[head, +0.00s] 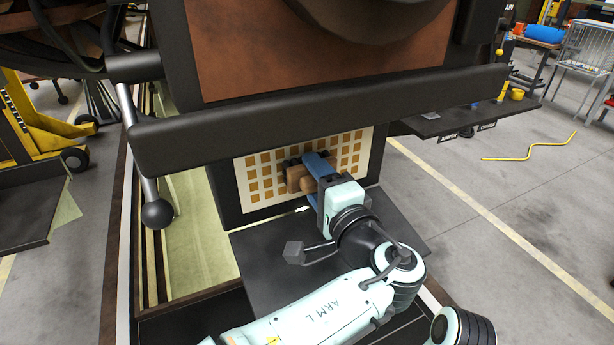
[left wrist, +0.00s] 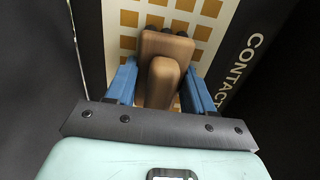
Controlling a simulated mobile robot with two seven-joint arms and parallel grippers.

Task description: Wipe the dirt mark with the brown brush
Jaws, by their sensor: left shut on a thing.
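The brown brush (head: 296,179) is held between the blue fingers of my left gripper (head: 309,178), in front of an upright cream panel with orange squares (head: 252,185). In the left wrist view the brush (left wrist: 168,46) sits between both fingers, its dark bristles facing the panel (left wrist: 130,18). The bristles look at or very near the panel face; exact contact cannot be told. I cannot make out the dirt mark; the brush and fingers cover part of the panel. My right gripper is not in view.
A thick black beam (head: 320,118) runs across just above the panel. A dark flat plate (head: 270,262) lies below it. A rod with a dark ball end (head: 158,213) hangs at left. "CONTACT" lettering (left wrist: 244,72) is beside the panel. Open floor lies to the right.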

